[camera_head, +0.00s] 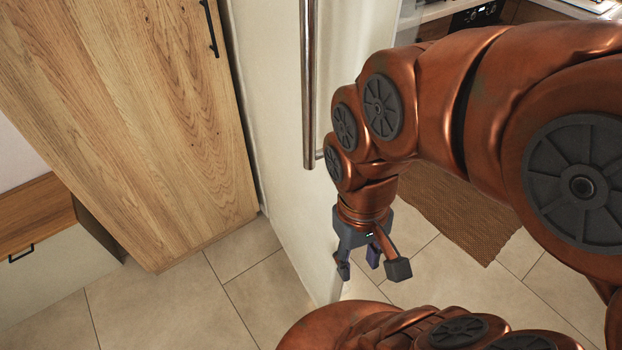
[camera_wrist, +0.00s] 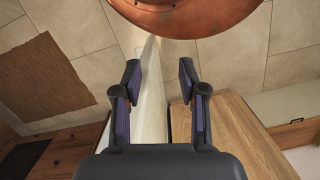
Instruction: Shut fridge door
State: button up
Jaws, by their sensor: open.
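The fridge door (camera_head: 275,130) is a tall pale panel with a long vertical metal handle (camera_head: 308,80) in the head view. I cannot tell from these frames how far it stands open. My gripper (camera_head: 371,268) points down near the door's lower part, to the right of the handle, with its fingers spread and nothing held. In the wrist view the pale door (camera_wrist: 152,105) shows as a narrow strip beyond and between the open fingers of my gripper (camera_wrist: 158,85). I cannot tell whether a finger touches the door.
A tall wooden cabinet (camera_head: 130,110) stands left of the fridge, with a low drawer unit (camera_head: 40,275) beside it. A brown woven mat (camera_head: 460,215) lies on the tiled floor at right. A counter is at the top right. Open tiles (camera_head: 180,310) lie in front of the cabinet.

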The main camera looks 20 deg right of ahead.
aim_at(294, 56)
jog(key=z, duration=1.8)
jog(key=k, duration=1.25)
jog(key=u, duration=2.15)
jog(key=i, duration=0.55)
jog(key=u, duration=0.05)
